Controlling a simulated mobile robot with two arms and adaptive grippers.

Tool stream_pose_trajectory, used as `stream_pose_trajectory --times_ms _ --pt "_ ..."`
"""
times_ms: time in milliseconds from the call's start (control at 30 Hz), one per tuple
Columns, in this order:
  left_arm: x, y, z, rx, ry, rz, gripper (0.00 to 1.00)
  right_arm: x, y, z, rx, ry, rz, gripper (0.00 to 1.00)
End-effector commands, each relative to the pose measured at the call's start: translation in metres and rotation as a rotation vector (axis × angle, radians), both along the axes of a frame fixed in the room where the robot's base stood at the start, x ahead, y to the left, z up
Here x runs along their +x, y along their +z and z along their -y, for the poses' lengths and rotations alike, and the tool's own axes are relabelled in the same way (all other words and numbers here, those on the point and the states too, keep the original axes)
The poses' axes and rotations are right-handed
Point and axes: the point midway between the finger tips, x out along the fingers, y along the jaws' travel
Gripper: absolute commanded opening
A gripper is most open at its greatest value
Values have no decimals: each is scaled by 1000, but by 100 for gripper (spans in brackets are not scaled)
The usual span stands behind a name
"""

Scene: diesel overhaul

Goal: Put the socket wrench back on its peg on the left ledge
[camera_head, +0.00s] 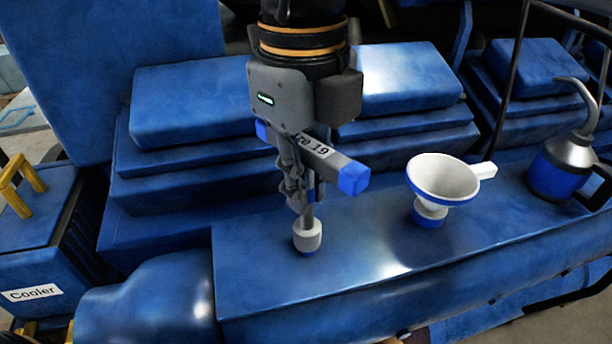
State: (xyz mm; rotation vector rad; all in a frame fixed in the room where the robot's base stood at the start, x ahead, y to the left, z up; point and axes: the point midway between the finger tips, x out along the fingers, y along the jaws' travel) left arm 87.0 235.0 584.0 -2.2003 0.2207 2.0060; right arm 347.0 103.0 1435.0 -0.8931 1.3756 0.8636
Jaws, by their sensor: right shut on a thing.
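My right gripper (298,185) points down over the blue ledge and is shut on the socket wrench. The wrench's grey handle (328,156), with blue ends and lettering ending in "19", lies crosswise at the fingers. Below the fingers a short grey shaft runs down to a pale round piece (307,237) just above or on the ledge (262,262). I cannot tell whether this piece is the wrench's socket or a peg, or whether it touches the ledge. The fingers hide part of the wrench. My left gripper is not in view.
A white funnel (443,178) stands on a blue-and-white base to the right on the same ledge. Farther right is a blue oil can (560,168) with a bent spout. Stepped blue blocks (190,100) rise behind. A blue box labelled "Cooler" (38,255) is at left.

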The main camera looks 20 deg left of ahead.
Motion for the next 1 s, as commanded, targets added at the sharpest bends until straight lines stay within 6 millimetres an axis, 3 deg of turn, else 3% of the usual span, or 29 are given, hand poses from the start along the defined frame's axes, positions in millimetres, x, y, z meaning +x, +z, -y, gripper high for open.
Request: stream_pose_trajectory --times_ms 367,400,533,733,867,1000 --pt "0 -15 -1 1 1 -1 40 0 -16 0 1 0 0 0" --pt "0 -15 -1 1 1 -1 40 0 -16 0 1 0 0 15" --pt "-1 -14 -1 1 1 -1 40 0 -15 0 1 0 0 40" --pt "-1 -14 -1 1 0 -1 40 0 -15 0 1 0 0 40" --pt "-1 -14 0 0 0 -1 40 0 -15 0 0 0 0 64" --pt "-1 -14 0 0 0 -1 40 0 -15 0 0 0 0 66"
